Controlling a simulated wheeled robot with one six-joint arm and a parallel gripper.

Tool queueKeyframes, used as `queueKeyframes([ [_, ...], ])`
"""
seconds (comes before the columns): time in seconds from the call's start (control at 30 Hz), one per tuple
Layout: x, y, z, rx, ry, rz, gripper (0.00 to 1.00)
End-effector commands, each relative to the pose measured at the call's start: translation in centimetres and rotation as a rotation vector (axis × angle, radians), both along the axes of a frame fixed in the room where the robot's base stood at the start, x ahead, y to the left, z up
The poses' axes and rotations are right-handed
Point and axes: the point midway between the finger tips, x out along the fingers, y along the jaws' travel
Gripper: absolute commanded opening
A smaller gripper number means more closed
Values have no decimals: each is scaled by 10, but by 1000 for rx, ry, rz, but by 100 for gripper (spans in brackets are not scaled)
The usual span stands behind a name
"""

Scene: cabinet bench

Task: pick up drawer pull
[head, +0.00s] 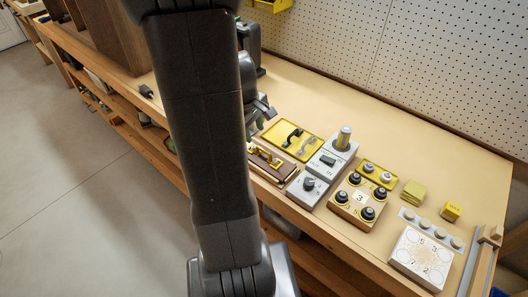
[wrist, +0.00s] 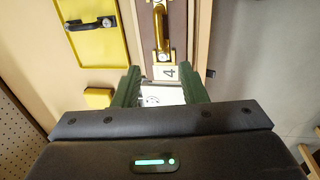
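A brass pull (wrist: 163,28) is fixed on a brown panel (wrist: 178,20) with a "4" label below it in the wrist view. It also shows on the wooden box (head: 262,172) in the head view. A black pull (head: 292,137) and a grey pull (head: 307,145) lie in a yellow tray (head: 273,131). The black pull (wrist: 90,24) also shows at the wrist view's upper left. My gripper (wrist: 160,72) is open, its green fingers spread on either side of the "4" label with nothing held. In the head view my arm partly hides the gripper.
To the right stand a grey switch box (head: 308,187) with a knob, a wooden box (head: 358,200) with black knobs, yellow blocks (head: 413,193) and a white numbered board (head: 421,259). A pegboard wall (head: 400,60) is behind. The bench's back strip is clear.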

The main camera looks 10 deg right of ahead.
Motion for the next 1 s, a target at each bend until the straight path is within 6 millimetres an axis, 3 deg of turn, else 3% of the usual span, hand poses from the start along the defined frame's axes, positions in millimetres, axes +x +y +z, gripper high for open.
queueKeyframes([
  [0.1,1,-2,-16,0,1,-1,38],
  [0.37,1,-6,-33,0,1,-1,38],
  [0.6,1,-13,-65,1,2,-1,38],
  [0.97,2,-14,-73,2,-1,-1,38],
  [1.0,2,-14,-73,2,-1,-1,33],
])
